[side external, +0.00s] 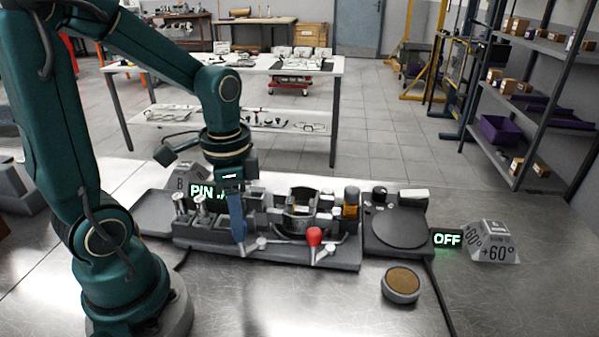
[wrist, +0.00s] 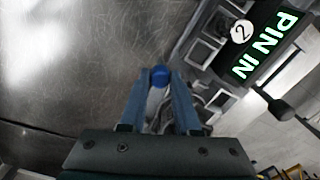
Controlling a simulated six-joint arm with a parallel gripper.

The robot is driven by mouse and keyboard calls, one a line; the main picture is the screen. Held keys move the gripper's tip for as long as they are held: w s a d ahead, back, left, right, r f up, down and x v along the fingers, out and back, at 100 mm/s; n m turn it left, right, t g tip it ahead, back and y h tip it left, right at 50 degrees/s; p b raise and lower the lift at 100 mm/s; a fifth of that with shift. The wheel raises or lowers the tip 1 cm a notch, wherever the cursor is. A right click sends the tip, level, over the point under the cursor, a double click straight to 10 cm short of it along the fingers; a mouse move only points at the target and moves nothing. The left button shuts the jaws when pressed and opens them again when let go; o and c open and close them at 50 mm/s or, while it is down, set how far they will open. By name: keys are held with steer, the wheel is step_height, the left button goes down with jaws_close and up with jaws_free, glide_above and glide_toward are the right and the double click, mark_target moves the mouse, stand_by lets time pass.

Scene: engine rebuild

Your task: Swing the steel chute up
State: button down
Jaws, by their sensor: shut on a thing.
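My gripper (side external: 238,228) reaches down over the front left part of the grey fixture (side external: 200,241). In the wrist view its two blue fingers (wrist: 161,88) are closed around a round blue knob (wrist: 160,75). A pale grey strip shows between the fingers below the knob; I cannot tell whether it is part of the steel chute. In the side view the fingers hide the knob. I cannot make out the chute's outline or its tilt for sure.
A red knob (side external: 314,236) on a lever stands right of my gripper. A lit PIN IN sign (wrist: 266,46) is beside the fixture. A round plate unit (side external: 398,230) with an OFF sign (side external: 447,239) stands right. A brown-topped disc (side external: 401,281) lies in front.

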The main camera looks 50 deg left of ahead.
steer(key=c, duration=0.6)
jaws_free()
steer(key=shift+r, duration=2.55)
steer(key=d+r+n+t, duration=0.1)
steer(key=t, duration=0.1)
steer(key=s+d+n+t, duration=0.1)
steer(key=d+n, duration=0.1)
steer(key=s+d+r+n+t, duration=0.1)
steer(key=d+t, duration=0.1)
steer(key=shift+s+d+r+n+t, duration=0.1)
steer(key=shift+d+r+n+t, duration=0.15)
steer(key=shift+r+n+t, duration=0.05)
